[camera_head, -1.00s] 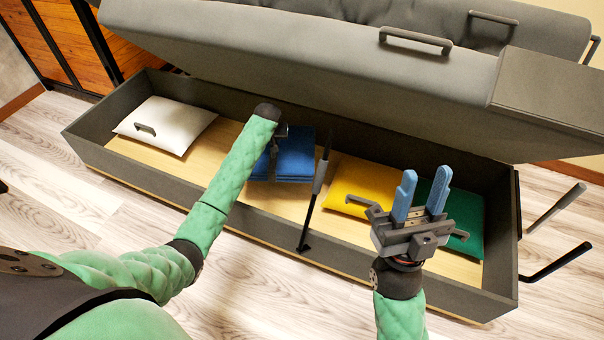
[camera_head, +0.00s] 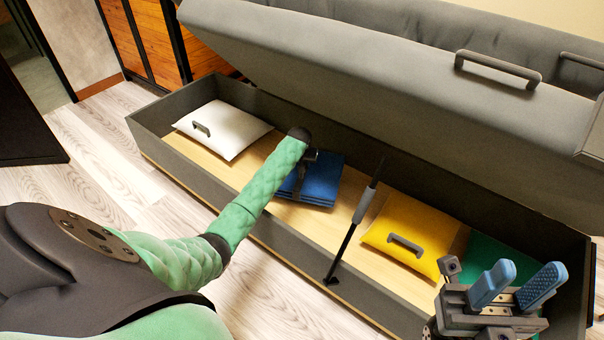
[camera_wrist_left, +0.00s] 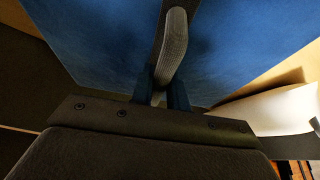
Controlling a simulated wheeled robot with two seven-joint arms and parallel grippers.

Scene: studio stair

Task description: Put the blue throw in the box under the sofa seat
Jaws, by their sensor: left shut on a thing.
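The folded blue throw (camera_head: 322,181) is inside the dark box (camera_head: 258,247) under the raised sofa seat (camera_head: 330,75), at or close above its wooden floor. My left gripper (camera_head: 305,172) reaches over the front wall and is shut on the throw's grey handle. In the left wrist view the handle (camera_wrist_left: 172,45) sits between my blue fingers (camera_wrist_left: 160,92), with the blue cloth (camera_wrist_left: 100,45) behind it. My arm hides part of the throw in the head view. My right gripper (camera_head: 530,271) is open and empty near the box's right end.
A white cushion (camera_head: 225,130) lies in the box's left part. A yellow cushion (camera_head: 415,230) and a green item (camera_head: 490,252) lie right of the throw. A dark strut (camera_head: 357,212) stands between throw and yellow cushion. Bare box floor (camera_head: 258,165) shows left of the throw.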

